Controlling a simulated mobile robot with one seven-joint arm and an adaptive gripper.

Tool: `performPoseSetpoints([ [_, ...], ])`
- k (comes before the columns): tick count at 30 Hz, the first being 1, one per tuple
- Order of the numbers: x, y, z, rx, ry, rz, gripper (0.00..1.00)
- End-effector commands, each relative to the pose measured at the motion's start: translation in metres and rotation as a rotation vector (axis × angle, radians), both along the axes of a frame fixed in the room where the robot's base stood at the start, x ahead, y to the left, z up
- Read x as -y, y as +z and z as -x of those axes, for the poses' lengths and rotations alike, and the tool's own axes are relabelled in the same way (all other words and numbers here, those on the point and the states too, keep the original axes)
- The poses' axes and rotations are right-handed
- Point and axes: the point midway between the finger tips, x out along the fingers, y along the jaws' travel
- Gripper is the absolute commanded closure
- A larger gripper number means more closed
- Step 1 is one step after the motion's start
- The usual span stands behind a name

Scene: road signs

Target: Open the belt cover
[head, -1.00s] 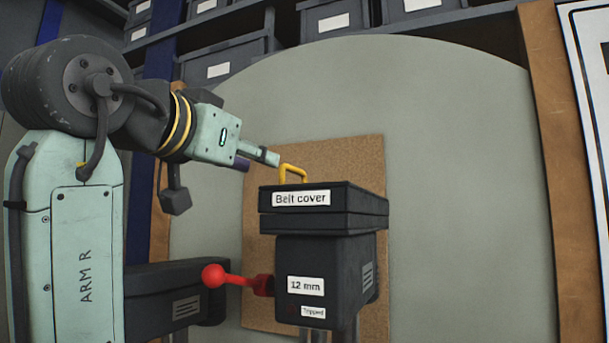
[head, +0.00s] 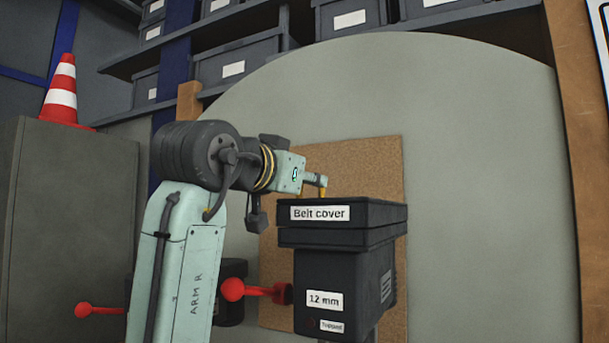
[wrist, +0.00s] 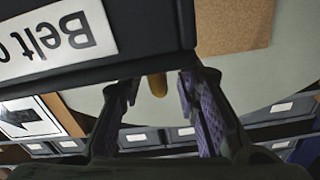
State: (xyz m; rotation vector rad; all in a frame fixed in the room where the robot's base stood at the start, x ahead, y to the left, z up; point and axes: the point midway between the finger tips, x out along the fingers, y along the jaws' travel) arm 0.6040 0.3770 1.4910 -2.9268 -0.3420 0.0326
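The belt cover (head: 375,214) is a flat black lid with a white "Belt cover" label, lying level on the black 12 mm machine (head: 372,282). In the wrist view the cover (wrist: 150,58) and its upside-down label fill the upper left. Its yellow handle (head: 322,191) is mostly hidden by my gripper in the head view. My gripper (head: 316,183) is at the handle, just above the cover. In the wrist view my gripper (wrist: 157,98) is open, with the yellow handle (wrist: 157,85) between its purple-padded fingers and gaps visible on both sides.
A red-knobbed lever (head: 233,289) sticks out left of the machine, and another red knob (head: 82,311) is lower left. A brown board (head: 350,160) stands behind. Shelves with grey bins (head: 240,62) run above. A traffic cone (head: 62,92) stands on a grey cabinet (head: 60,220).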

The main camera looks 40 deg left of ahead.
Motion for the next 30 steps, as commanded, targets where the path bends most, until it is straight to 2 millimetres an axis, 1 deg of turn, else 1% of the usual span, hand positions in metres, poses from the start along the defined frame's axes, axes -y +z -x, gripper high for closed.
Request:
performPoseSetpoints([
  [4, 0.0, -0.0003, 0.0001, 0.0, 0.0, 0.0, 0.7],
  [5, -0.0001, -0.0002, 0.0001, 0.0, 0.0, 0.0, 0.72],
  [18, -0.0001, 0.0, 0.0005, 0.0, 0.001, 0.0, 1.0],
  [30, -0.0003, 0.0003, 0.0007, 0.001, 0.001, 0.0, 1.0],
])
